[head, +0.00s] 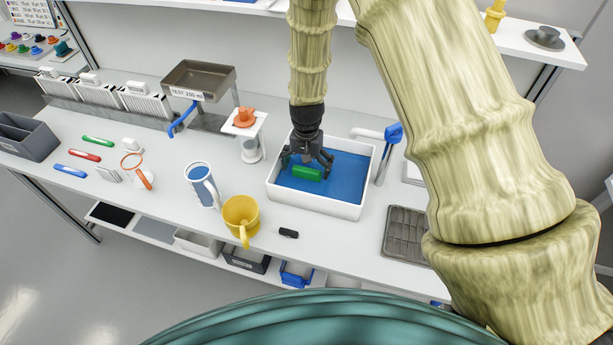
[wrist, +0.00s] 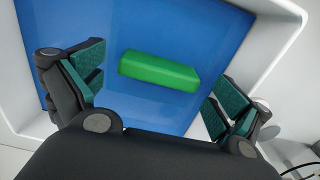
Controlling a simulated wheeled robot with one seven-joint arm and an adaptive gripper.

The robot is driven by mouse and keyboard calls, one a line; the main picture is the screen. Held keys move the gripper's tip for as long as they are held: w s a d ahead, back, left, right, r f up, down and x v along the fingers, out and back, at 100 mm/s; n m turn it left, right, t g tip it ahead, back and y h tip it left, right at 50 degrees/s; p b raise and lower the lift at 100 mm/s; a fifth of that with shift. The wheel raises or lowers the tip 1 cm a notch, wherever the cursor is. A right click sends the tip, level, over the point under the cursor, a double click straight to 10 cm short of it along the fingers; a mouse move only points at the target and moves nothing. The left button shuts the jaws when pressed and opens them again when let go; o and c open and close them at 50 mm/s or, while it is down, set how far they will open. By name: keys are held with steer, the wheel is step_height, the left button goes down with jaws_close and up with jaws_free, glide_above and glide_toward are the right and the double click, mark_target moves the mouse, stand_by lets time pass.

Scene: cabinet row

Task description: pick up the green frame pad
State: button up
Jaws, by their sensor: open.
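The green frame pad (head: 307,173) is a small green block in the white basin (head: 316,208) with a blue inside. In the wrist view the pad (wrist: 159,71) lies tilted across the picture against the blue, beyond and between the fingers. My gripper (head: 309,165) points down into the basin over the pad. It also shows in the wrist view (wrist: 155,95), with its teal-padded fingers spread wide and apart from the pad. Nothing is between the fingertips that I can see touching them. In the head view the fingers partly cover the pad's surroundings.
The basin walls surround my gripper. A faucet with a blue handle (head: 393,133) stands at its right. A yellow mug (head: 241,215), a blue-and-white jug (head: 202,185) and a white stand with an orange piece (head: 245,118) are at its left. A drain grate (head: 406,234) lies at the right.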

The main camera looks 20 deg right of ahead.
steer(key=shift+f, duration=0.95)
steer(key=c, duration=1.2)
steer(key=shift+o, duration=0.2)
steer(key=shift+r, duration=0.1)
